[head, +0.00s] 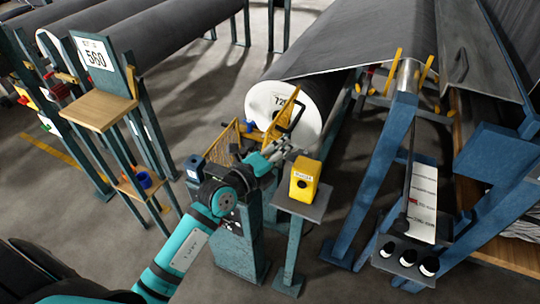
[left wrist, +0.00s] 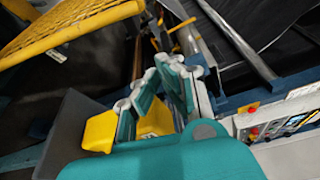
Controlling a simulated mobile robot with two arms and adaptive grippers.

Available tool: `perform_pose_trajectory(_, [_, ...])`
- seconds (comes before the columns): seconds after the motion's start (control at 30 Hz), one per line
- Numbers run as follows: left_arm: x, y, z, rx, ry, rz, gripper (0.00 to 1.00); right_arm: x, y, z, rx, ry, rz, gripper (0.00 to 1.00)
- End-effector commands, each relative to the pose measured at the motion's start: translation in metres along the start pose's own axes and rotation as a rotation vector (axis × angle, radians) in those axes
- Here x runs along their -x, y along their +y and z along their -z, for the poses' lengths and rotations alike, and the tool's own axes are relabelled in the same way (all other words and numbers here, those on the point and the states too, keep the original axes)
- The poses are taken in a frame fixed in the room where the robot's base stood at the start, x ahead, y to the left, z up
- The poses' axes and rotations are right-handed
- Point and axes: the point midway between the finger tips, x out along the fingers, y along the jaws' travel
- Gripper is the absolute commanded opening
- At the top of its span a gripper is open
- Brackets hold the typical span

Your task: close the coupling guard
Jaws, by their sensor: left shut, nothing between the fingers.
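The yellow mesh coupling guard (head: 221,146) stands by the end of the large grey roll (head: 263,108) in the head view. A yellow mesh panel (left wrist: 68,30) fills the upper left of the left wrist view. A yellow frame part (head: 286,112) also shows in front of the roll's white end face. I cannot tell how far the guard is swung open. My left gripper (head: 283,147) is shut and empty, just right of the mesh and below the roll's end. My right gripper is not in view.
A yellow box (head: 304,179) stands on a post close to the left gripper's right. A post with a wooden shelf (head: 98,111) stands left. Grey floor is open between.

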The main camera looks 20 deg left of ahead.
Motion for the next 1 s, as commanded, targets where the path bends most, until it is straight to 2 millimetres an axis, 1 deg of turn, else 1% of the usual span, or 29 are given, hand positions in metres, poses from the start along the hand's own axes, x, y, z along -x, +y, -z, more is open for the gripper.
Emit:
perform_pose_trajectory(0.03, [-0.012,-0.002,-0.001,-0.001,0.000,0.002,0.00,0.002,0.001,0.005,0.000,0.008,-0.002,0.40])
perform_pose_trajectory(0.07, [-0.016,-0.002,-0.002,-0.004,0.000,0.001,0.00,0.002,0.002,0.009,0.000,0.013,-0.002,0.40])
perform_pose_trajectory(0.1, [-0.009,0.000,-0.011,-0.009,-0.001,-0.003,0.00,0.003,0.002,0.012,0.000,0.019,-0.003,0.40])
perform_pose_trajectory(0.27, [-0.002,0.000,-0.028,-0.005,0.000,-0.002,0.00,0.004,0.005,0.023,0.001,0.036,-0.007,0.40])
perform_pose_trajectory(0.43, [0.001,0.000,-0.037,-0.001,0.000,-0.001,0.00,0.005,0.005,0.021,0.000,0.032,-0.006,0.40])
perform_pose_trajectory(0.7, [0.002,0.000,-0.038,0.001,0.000,0.000,0.00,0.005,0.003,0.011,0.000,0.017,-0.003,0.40])
perform_pose_trajectory(1.0, [-0.003,0.000,-0.042,0.025,-0.001,0.009,0.00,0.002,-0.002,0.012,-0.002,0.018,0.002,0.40])
